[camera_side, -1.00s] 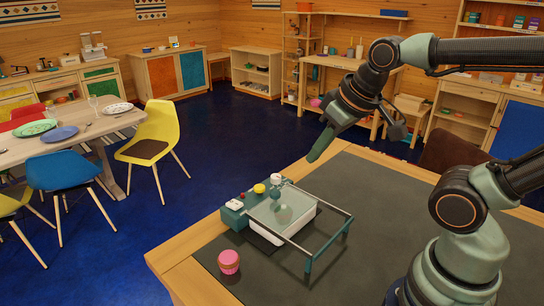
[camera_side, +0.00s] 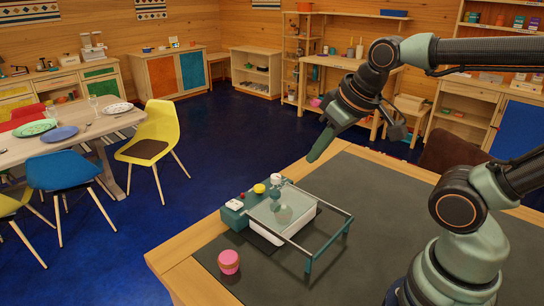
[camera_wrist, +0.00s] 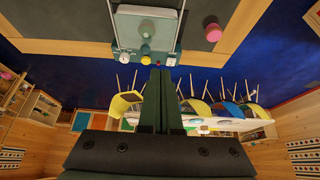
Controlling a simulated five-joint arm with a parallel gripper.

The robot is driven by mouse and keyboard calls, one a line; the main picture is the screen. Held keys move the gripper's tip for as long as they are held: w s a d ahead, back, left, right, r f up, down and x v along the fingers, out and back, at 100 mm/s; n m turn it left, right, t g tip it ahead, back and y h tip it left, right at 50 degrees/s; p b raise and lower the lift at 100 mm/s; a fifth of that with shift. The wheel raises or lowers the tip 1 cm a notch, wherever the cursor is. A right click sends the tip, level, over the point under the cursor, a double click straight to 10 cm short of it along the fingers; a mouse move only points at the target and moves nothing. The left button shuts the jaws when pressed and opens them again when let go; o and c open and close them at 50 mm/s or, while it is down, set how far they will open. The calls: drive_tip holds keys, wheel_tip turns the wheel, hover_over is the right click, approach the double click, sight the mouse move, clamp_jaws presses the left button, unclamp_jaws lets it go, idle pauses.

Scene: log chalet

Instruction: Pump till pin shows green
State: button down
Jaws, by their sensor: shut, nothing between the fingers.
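A teal device (camera_side: 233,217) with a metal-railed frame stands on the dark mat; it also shows at the top of the wrist view (camera_wrist: 118,32). A white tray under a clear cover (camera_side: 290,220) sits inside the frame. Along its teal block are a yellow button (camera_side: 259,188), a white round part (camera_side: 277,179), a white gauge-like part (camera_side: 234,204) and a tiny red spot (camera_side: 242,195). Whether that spot is the pin, I cannot tell; no green pin is distinguishable. My gripper (camera_side: 312,157) is shut and empty, pointing down, above and apart from the device, beyond its white round part.
A pink jar (camera_side: 228,262) stands on the mat near the front corner. The dark mat (camera_side: 380,200) right of the device is clear. The table's wooden edge (camera_side: 185,250) runs close by the device. Chairs and a dining table stand beyond, on the blue floor.

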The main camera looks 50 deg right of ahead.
drive_tip(key=shift+w, duration=0.1)
idle(0.7)
drive_tip(key=g, duration=0.6)
hover_over(260, 187)
wheel_tip(260, 187, down, 3)
drive_tip(key=shift+f, duration=0.2)
wheel_tip(260, 187, down, 14)
idle(0.6)
